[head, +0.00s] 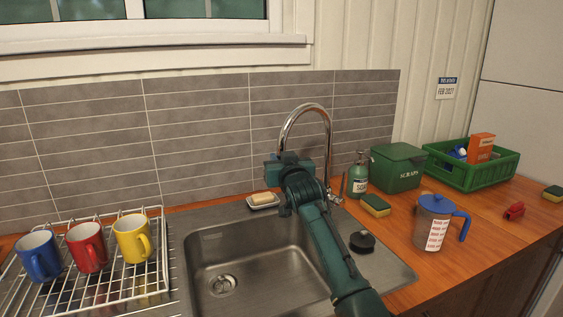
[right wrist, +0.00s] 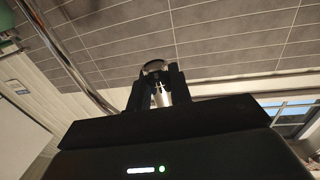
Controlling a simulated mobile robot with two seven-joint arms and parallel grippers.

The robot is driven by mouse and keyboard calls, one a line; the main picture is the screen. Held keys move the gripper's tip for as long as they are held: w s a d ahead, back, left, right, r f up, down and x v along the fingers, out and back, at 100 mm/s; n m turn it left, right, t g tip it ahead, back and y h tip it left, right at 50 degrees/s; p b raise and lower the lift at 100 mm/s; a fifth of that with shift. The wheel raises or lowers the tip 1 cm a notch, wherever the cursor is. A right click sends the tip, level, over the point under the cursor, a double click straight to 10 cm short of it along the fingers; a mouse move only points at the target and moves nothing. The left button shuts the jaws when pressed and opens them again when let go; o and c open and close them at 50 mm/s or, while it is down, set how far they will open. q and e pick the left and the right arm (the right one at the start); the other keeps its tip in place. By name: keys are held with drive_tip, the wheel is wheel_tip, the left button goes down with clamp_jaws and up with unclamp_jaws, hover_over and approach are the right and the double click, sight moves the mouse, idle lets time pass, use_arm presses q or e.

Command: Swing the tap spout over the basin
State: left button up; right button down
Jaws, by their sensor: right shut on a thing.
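The chrome tap (head: 328,135) rises behind the sink as a tall arch. Its spout bends over to the left, and the spout's lower end is hidden behind my right gripper (head: 283,166). That gripper is shut on the spout end; in the right wrist view a shiny piece sits between the fingers (right wrist: 160,92). The tap's pipe (right wrist: 75,55) also crosses the left of that view. The steel basin (head: 215,250) lies in front, with its drain at the bottom left. In the head view the held end appears above the basin's back rim. My left gripper is out of view.
A wire rack (head: 160,225) with blue, red and yellow mugs stands left. A soap dish (head: 262,203) sits behind the basin. A green soap bottle (head: 358,175), sponge (head: 376,205), scraps bin (head: 397,168) and jug (head: 432,222) stand right. My right arm crosses the basin's right side.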

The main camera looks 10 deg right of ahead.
drive_tip(key=shift+a, duration=0.1)
drive_tip(key=c, duration=1.3)
unclamp_jaws()
drive_tip(key=shift+s, duration=0.1)
drive_tip(key=s, duration=0.4)
drive_tip(key=s+d, duration=0.1)
drive_tip(key=s, duration=0.3)
drive_tip(key=s+d+b, duration=0.1)
drive_tip(key=s, duration=0.4)
